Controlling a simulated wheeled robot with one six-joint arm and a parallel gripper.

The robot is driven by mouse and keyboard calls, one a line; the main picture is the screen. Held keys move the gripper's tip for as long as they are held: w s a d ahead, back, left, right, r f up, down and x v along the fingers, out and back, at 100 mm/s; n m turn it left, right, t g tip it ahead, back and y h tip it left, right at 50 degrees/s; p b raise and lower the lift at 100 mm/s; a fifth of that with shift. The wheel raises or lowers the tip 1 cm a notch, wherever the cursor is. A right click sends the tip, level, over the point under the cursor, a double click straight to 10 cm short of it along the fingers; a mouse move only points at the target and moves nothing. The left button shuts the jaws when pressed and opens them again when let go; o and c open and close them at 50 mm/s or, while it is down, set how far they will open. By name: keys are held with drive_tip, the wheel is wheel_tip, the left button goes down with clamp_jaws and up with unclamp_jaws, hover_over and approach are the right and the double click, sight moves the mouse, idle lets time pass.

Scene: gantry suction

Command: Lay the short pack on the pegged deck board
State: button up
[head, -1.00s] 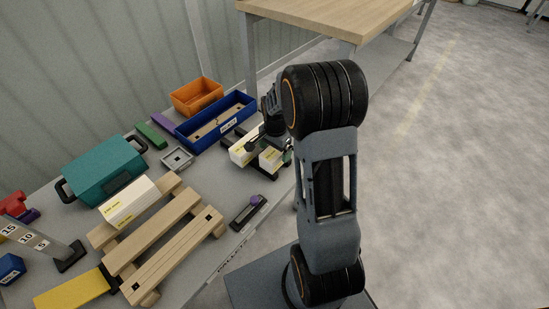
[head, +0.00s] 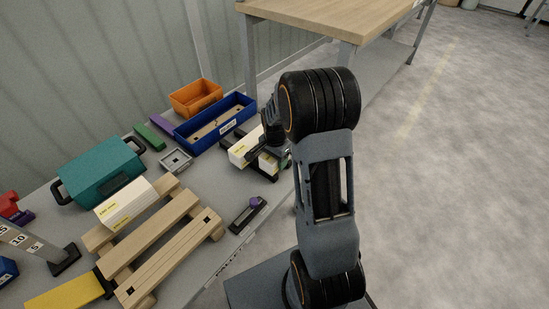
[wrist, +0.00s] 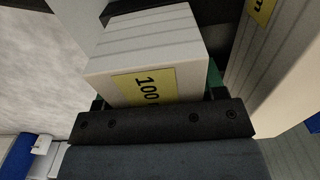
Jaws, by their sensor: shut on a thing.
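A short white pack (wrist: 145,55) with a yellow label reading 100 fills the middle of the wrist view. My gripper (wrist: 150,120) is shut on it; its dark bar crosses in front of the pack's lower edge. In the head view my gripper (head: 272,143) is at the black rack on the right, partly hiding this pack (head: 268,163). I cannot tell whether the pack is clear of the rack. The wooden pallet lies at lower left; its front deck board (head: 168,258) has dark square marks near its ends, and its top looks bare.
Another white pack (head: 241,151) stands close beside the held one. A longer white pack (head: 126,203) lies on the pallet's rear board. A teal case (head: 100,170), blue tray (head: 205,137) and orange bin (head: 195,97) stand behind. A purple-knobbed device (head: 248,212) lies between rack and pallet.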

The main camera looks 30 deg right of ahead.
drive_tip(key=c, duration=0.3)
drive_tip(key=shift+r, duration=0.1)
